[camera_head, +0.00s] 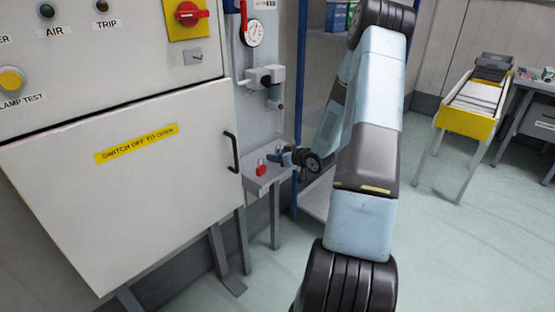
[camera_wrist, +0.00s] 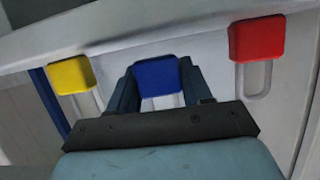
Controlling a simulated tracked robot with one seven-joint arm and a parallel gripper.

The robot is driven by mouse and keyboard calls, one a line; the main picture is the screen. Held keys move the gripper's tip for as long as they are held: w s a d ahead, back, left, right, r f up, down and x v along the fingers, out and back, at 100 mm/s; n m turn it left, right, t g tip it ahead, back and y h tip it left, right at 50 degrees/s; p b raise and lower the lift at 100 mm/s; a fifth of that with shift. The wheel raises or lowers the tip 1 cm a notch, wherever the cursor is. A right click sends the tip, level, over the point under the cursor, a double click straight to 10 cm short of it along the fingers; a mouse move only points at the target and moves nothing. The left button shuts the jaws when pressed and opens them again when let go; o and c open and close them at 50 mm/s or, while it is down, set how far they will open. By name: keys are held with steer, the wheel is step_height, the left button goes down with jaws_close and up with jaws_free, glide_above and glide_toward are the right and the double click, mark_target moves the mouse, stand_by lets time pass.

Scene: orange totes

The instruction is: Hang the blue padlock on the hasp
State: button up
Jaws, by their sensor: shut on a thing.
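The blue padlock (camera_wrist: 157,77) sits between the two fingers of my gripper (camera_wrist: 157,88) in the wrist view, and the gripper is shut on it. Its pale shackle shows partly below the body; the rest is hidden by my gripper. In the head view my gripper (camera_head: 281,156) is low over the small grey shelf, beside the red padlock, and the blue padlock cannot be told clearly from the fingers. A small grey fitting (camera_head: 194,56), which looks like the hasp, is on the cabinet below the red rotary switch (camera_head: 188,14).
A red padlock (camera_wrist: 257,40) lies right of my gripper and a yellow padlock (camera_wrist: 71,75) left. The shelf (camera_head: 256,184) stands beside the cabinet door (camera_head: 120,180) with its black handle (camera_head: 232,152). A gauge and valve hang above. Floor at right is clear before a yellow-ended conveyor (camera_head: 466,122).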

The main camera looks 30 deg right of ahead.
mark_target(278, 153)
steer(key=shift+r, duration=1.7)
steer(key=shift+s, duration=0.1)
steer(key=s+d, duration=0.3)
steer(key=s, duration=0.6)
steer(key=shift+s+d, duration=0.2)
steer(key=shift+d, duration=0.05)
stand_by(0.5)
